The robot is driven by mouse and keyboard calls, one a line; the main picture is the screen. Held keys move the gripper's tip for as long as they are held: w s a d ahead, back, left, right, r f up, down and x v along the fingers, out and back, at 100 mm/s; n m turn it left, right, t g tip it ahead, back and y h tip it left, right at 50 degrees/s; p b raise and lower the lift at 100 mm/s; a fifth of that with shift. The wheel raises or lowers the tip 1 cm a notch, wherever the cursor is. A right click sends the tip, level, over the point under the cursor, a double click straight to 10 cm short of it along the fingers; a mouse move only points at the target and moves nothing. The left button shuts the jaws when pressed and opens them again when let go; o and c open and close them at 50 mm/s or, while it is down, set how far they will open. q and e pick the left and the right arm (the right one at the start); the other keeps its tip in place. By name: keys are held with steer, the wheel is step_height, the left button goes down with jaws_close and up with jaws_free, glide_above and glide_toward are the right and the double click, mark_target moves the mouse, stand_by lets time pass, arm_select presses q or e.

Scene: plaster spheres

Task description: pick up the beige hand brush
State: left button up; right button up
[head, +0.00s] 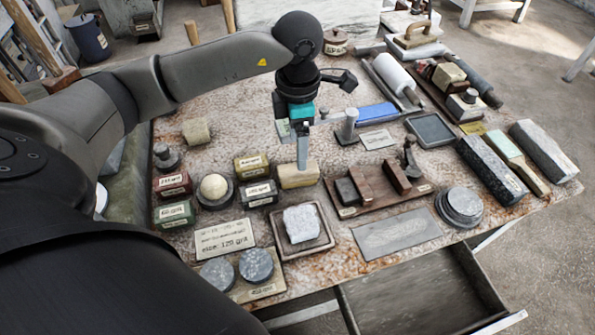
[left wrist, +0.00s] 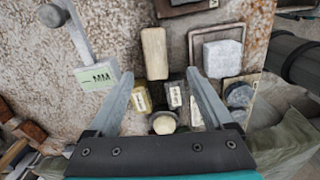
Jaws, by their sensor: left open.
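A beige oblong block (head: 298,176), which looks like the hand brush, lies on the stone-topped table near its middle. In the left wrist view it (left wrist: 155,52) lies lengthwise, just beyond the fingertips and between their lines. My left gripper (head: 303,163) points down over it, and one finger covers part of it in the head view. In the left wrist view the left gripper (left wrist: 160,74) is open, with nothing between its fingertips. I cannot tell whether a finger touches the block. My right gripper is not in view.
Small labelled boxes (head: 259,192) and a pale ball on a dark ring (head: 214,187) stand close left of the block. A wooden tray with dark blocks (head: 374,198) is at its right. A white stone on a square tray (head: 301,223) is in front. An open drawer (head: 425,295) juts out below.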

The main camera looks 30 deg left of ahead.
mark_target(298, 175)
arm_select(q)
steer(key=f, duration=0.9)
steer(key=shift+w+a+f+b, duration=0.15)
steer(key=shift+w+f+b, duration=0.15)
steer(key=shift+b, duration=0.1)
steer(key=shift+r, duration=0.1)
jaws_close()
